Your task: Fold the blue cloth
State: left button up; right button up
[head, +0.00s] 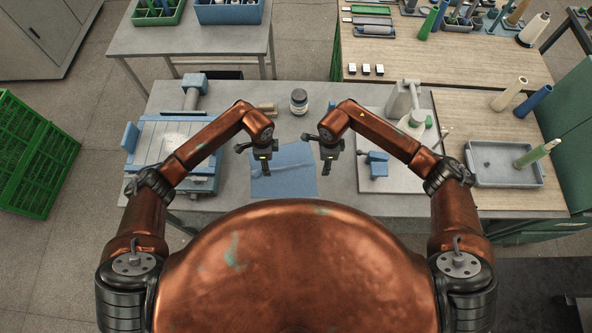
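The blue cloth (290,182) lies spread on the grey workbench in front of me, roughly square, with a faint crease or ridge across its middle. My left gripper (266,168) points down over the cloth's left part and hides a bit of it. My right gripper (327,168) points down near the cloth's right edge. Nothing shows in either gripper. The fingers are too small and dark to tell open from shut, and I cannot tell whether the left one touches the cloth.
A dark jar (298,102) and a small wooden block (266,108) stand behind the cloth. A blue-and-grey fixture (150,140) is at left. At right are a blue vise (375,165), a white machine (403,100) and a grey tray (480,180) on the wooden top.

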pick_arm(q)
jog(key=o, duration=0.5)
jog(key=shift+o, duration=0.2)
pick_arm(e)
jog(key=shift+r, duration=0.1)
pick_arm(q)
notch_tip(320, 180, up, 6)
jog(key=p, duration=0.4)
jog(key=shift+f, duration=0.25)
pick_arm(e)
notch_tip(320, 180, up, 5)
jog(key=shift+f, duration=0.15)
jog(key=shift+w, duration=0.1)
